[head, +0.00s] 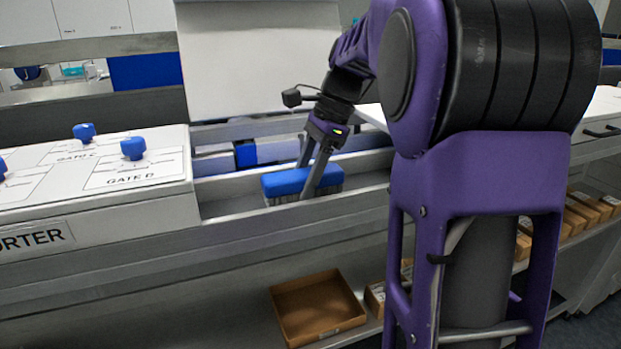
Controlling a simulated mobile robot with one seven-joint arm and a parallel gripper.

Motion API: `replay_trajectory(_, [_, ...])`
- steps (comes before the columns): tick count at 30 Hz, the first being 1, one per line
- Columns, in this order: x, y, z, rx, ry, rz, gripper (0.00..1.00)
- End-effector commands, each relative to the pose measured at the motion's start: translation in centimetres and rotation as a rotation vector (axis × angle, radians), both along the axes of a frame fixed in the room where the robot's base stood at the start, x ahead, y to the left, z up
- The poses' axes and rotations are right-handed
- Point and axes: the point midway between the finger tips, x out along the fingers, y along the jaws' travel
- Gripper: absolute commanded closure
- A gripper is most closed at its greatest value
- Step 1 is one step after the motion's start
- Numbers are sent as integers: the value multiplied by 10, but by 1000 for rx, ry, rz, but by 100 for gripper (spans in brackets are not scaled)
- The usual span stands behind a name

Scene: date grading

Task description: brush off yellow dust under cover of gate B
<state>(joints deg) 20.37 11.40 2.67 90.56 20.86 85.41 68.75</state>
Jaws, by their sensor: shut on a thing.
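My gripper (309,188) is shut on a blue-backed brush (284,182) with pale grey bristles along its lower side. The brush is low inside a long grey channel (240,207), behind its front wall; I cannot tell whether the bristles touch the floor. A large white panel (255,60) stands upright behind the channel, like a raised cover; no lettering is readable on it. The closed white covers at left carry gate labels, one reading GATE D (130,178); I cannot read a GATE B label. No yellow dust is visible; the brush, my arm and the channel wall hide parts of the channel.
Blue knobs (133,148) rise from the left covers. The channel's front wall (250,222) runs along the near side. An empty cardboard tray (317,310) sits on the shelf below. Small boxes (585,207) line the lower shelf at right. My arm fills the right middle.

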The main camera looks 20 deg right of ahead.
Motion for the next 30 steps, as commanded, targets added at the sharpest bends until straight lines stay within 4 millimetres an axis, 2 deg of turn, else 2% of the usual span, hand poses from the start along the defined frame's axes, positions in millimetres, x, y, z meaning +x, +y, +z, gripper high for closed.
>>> replay_trajectory(9, [0, 24, 0, 2, 2, 4, 90])
replay_trajectory(17, [0, 32, 0, 1, 2, 4, 90])
replay_trajectory(25, [0, 51, -2, 1, 2, 3, 90])
replay_trajectory(30, [0, 54, -3, 2, 4, 3, 90])
